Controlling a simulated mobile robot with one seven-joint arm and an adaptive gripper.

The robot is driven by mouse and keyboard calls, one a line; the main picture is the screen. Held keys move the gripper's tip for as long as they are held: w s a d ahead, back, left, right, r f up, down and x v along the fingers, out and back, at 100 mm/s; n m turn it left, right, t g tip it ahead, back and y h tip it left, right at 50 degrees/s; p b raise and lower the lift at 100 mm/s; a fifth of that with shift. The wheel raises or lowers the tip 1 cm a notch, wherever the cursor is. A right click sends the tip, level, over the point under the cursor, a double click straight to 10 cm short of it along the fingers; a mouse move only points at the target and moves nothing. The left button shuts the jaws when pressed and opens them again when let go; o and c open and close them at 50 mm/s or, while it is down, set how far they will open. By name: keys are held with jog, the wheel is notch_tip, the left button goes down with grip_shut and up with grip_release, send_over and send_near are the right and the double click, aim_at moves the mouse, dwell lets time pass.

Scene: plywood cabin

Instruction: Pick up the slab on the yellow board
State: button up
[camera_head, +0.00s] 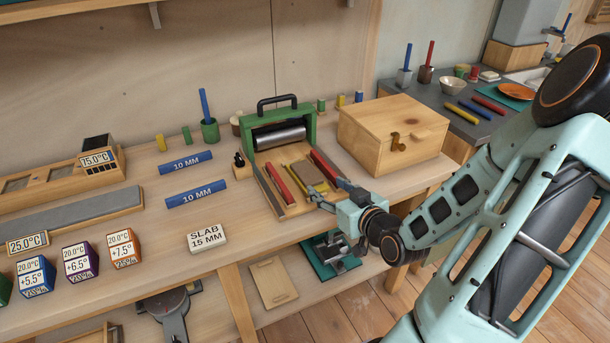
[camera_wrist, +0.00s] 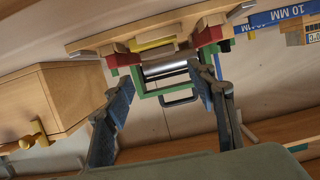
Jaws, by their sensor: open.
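A tan-brown slab (camera_head: 310,174) lies in the wooden tray in front of the green roller press (camera_head: 284,124). A yellow strip, apparently the edge of the yellow board (camera_head: 291,180), shows beside it between two red bars. In the wrist view a yellow edge (camera_wrist: 152,44) shows with a tan piece by it, seen nearly edge-on. My gripper (camera_head: 325,190) is at the tray's near right end, close to the slab. In the wrist view my gripper (camera_wrist: 162,76) has its two fingers wide apart with nothing held between them. Whether a finger touches the board is unclear.
A wooden box (camera_head: 392,135) with a latch stands close right of the press. The red bars (camera_head: 279,184) flank the board. Blue 10 MM bars (camera_head: 186,162) and a SLAB 15 MM block (camera_head: 207,239) lie left. Bench space between that block and the tray is clear.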

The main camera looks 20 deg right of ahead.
aim_at(307, 172)
jog(key=w+f+b, duration=0.1)
jog(key=b, duration=0.2)
jog(key=shift+w, duration=0.15)
jog(key=shift+w+f+b, duration=0.1)
jog(key=shift+w+b, duration=0.55)
jog(key=shift+b, duration=0.6)
jog(key=x, duration=0.2)
jog(key=b+x, duration=0.1)
jog(key=x, duration=0.2)
jog(key=b+x, duration=0.1)
jog(key=x, duration=0.1)
jog(key=shift+w+a+r, duration=0.1)
jog(key=shift+w+r, duration=0.1)
jog(key=shift+w, duration=0.3)
jog(key=c, duration=1.2)
